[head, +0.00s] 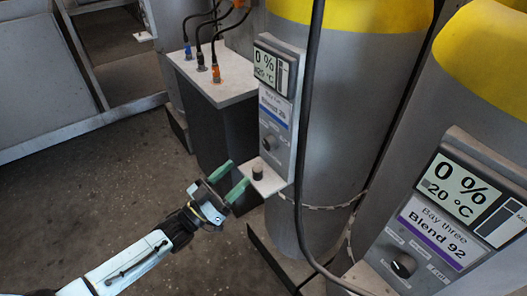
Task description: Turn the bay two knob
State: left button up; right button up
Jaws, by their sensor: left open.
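The bay two panel (277,112) stands at the middle of the head view on a grey cylinder with a yellow band. Its display reads 0 % and 20 °C, and its small label is hard to read. Nothing shows between the fingers. I cannot tell whether they touch the ledge. My right gripper is not in view.
The bay three panel (450,220), with a dark knob (403,265), is at right. A dark box (212,110) with a pale top and cables stands behind the left gripper. A black cable (308,100) hangs beside the middle panel. Open floor (90,195) lies at left.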

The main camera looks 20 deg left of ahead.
aim_at(266, 145)
pick_arm(q)
jog(key=b+x, duration=0.1)
jog(key=x, duration=0.8)
jog(key=shift+w+d, duration=0.2)
jog(key=shift+w, duration=0.15)
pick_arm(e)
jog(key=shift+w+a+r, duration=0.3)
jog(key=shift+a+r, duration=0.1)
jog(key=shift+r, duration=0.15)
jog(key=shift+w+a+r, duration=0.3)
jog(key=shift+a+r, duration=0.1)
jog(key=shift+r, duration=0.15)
pick_arm(q)
jog(key=shift+c, duration=0.2)
jog(key=c, duration=0.9)
jog(key=shift+c, duration=0.2)
